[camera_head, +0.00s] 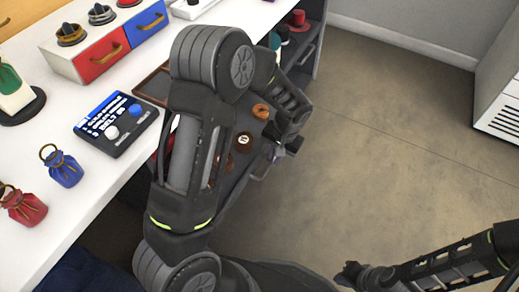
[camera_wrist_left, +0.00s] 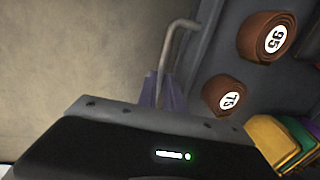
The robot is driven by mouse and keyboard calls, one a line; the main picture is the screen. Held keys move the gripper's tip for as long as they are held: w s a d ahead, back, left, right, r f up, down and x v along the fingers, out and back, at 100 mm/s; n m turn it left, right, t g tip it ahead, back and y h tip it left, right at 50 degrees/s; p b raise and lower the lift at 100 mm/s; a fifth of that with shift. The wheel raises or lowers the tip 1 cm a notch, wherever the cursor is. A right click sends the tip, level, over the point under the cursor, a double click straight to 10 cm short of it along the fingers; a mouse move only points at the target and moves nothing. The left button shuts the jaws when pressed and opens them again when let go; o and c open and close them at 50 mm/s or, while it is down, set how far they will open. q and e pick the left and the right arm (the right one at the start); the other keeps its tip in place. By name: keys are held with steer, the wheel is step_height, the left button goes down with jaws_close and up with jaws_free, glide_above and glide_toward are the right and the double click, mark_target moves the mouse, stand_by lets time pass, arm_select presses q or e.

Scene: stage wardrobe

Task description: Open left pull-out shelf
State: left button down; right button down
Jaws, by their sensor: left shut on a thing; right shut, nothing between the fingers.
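The grey pull-out shelf (camera_wrist_left: 228,60) carries brown rolled items and sticks out past the front edge of the white counter in the head view. Its bent metal handle (camera_wrist_left: 182,38) shows at the top middle of the left wrist view. My left gripper (camera_wrist_left: 162,92) is shut on this handle. In the head view my left arm covers much of the shelf, and the left gripper (camera_head: 272,152) shows at the shelf's outer edge. My right gripper (camera_head: 350,274) is shut and empty over the floor at the lower right, apart from the shelf.
The white counter (camera_head: 105,180) holds a control panel (camera_head: 117,122), drawers and pouches. The floor (camera_head: 400,130) to the right is clear.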

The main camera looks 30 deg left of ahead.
arm_select(q)
steer(key=d, duration=1.2)
steer(key=shift+d+b, duration=0.2)
steer(key=shift+b, duration=0.1)
steer(key=c, duration=1.5)
jaws_free()
steer(key=shift+w, duration=0.1)
steer(key=r, duration=0.2)
steer(key=d+r+p, duration=0.1)
steer(key=r, duration=0.2)
steer(key=r+p, duration=0.1)
steer(key=r, duration=0.1)
steer(key=shift+d+r, duration=0.2)
steer(key=shift+r, duration=0.15)
